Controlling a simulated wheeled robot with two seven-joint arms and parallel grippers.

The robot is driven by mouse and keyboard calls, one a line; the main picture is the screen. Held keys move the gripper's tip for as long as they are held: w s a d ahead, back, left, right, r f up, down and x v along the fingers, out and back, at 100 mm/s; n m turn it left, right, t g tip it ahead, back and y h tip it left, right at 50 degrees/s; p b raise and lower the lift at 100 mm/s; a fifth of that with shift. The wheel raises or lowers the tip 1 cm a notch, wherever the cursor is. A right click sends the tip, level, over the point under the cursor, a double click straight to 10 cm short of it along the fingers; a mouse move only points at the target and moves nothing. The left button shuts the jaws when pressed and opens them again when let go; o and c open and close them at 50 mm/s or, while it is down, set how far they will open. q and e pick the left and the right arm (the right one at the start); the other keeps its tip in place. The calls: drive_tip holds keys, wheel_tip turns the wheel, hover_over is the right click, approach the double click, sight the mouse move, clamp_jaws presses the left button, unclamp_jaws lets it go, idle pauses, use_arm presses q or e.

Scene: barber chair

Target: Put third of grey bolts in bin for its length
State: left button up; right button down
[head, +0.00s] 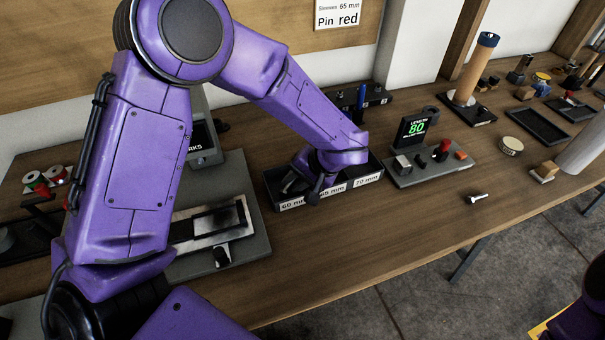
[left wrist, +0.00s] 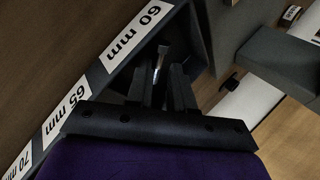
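My left gripper (head: 303,188) reaches down into the 60 mm end of the black labelled bin row (head: 330,192). In the left wrist view, the two dark fingers (left wrist: 163,78) stand a little apart inside the compartment labelled 60 mm (left wrist: 137,30). A thin grey bolt (left wrist: 160,58) shows between and just beyond the fingertips; it looks free of them. Another grey bolt (head: 476,198) lies on the table right of the bins. The length gauge (head: 415,128) behind it reads 80 in green. My right gripper is out of view.
The gauge's base (head: 432,168) carries a red knob and small blocks. A grey machine plate (head: 215,240) is left of the bins. The front tabletop is mostly clear.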

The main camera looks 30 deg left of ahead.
use_arm(q)
drive_tip(key=v, duration=1.1)
drive_tip(key=shift+p, duration=0.35)
